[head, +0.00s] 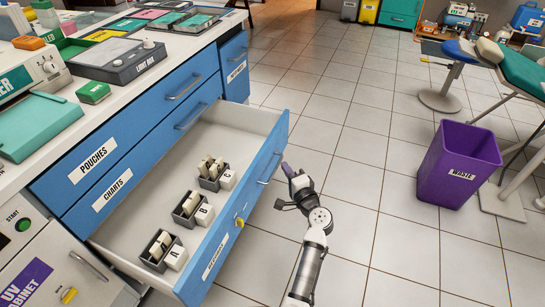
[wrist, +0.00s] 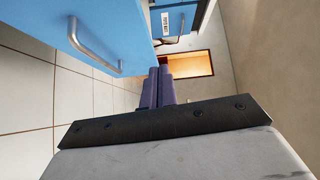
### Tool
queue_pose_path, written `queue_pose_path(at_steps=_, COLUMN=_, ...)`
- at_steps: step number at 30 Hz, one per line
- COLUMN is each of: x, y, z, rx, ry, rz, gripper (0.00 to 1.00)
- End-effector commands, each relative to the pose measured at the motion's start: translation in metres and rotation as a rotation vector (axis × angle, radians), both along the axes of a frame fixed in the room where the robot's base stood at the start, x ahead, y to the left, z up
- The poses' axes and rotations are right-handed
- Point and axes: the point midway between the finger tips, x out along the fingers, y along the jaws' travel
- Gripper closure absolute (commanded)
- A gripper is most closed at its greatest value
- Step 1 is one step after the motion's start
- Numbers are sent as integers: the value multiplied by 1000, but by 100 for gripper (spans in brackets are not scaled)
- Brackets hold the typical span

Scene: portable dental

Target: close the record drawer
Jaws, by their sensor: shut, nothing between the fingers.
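The record drawer (head: 233,212) is the lowest blue drawer of the cabinet and stands pulled far out. Its front carries a metal handle (head: 270,167), a yellow round part and a white label. Inside are several small holders of cards with white tags A, B and C. My gripper (head: 286,167) is shut and empty, just outside the drawer front near the handle's far end. In the wrist view, my purple fingers (wrist: 158,82) are together, to the right of a blue front (wrist: 115,22) and its handle (wrist: 93,48). I cannot tell whether they touch it.
The closed pouches drawer (head: 128,128) and charts drawer (head: 145,159) are above. A light box (head: 117,66) and trays lie on the counter. A purple waste bin (head: 457,165) stands at the right. The tiled floor between is clear.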

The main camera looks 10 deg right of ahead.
Motion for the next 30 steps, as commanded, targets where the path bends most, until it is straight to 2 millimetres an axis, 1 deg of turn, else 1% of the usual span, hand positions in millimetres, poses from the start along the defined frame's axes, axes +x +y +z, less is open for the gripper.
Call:
queue_pose_path(at_steps=1, x=-9, y=-14, z=-13, rx=41, ry=17, rz=-13, gripper=100)
queue_pose_path(at_steps=3, x=-16, y=-24, z=-23, rx=79, ry=27, rz=-20, gripper=100)
queue_pose_path(at_steps=5, x=-17, y=-28, z=-25, rx=92, ry=30, rz=-23, gripper=100)
queue_pose_path(at_steps=7, x=-12, y=-27, z=-26, rx=96, ry=30, rz=-23, gripper=100)
queue_pose_path(at_steps=11, x=7, y=-21, z=-25, rx=94, ry=29, rz=-21, gripper=100)
queue_pose_path(at_steps=18, x=58, y=-7, z=-25, rx=92, ry=28, rz=-21, gripper=100)
queue_pose_path(at_steps=22, x=82, y=-1, z=-25, rx=91, ry=28, rz=-23, gripper=100)
queue_pose_path(at_steps=25, x=88, y=16, z=-23, rx=92, ry=30, rz=-20, gripper=100)
queue_pose_path(at_steps=30, x=96, y=29, z=-24, rx=91, ry=30, rz=-22, gripper=100)
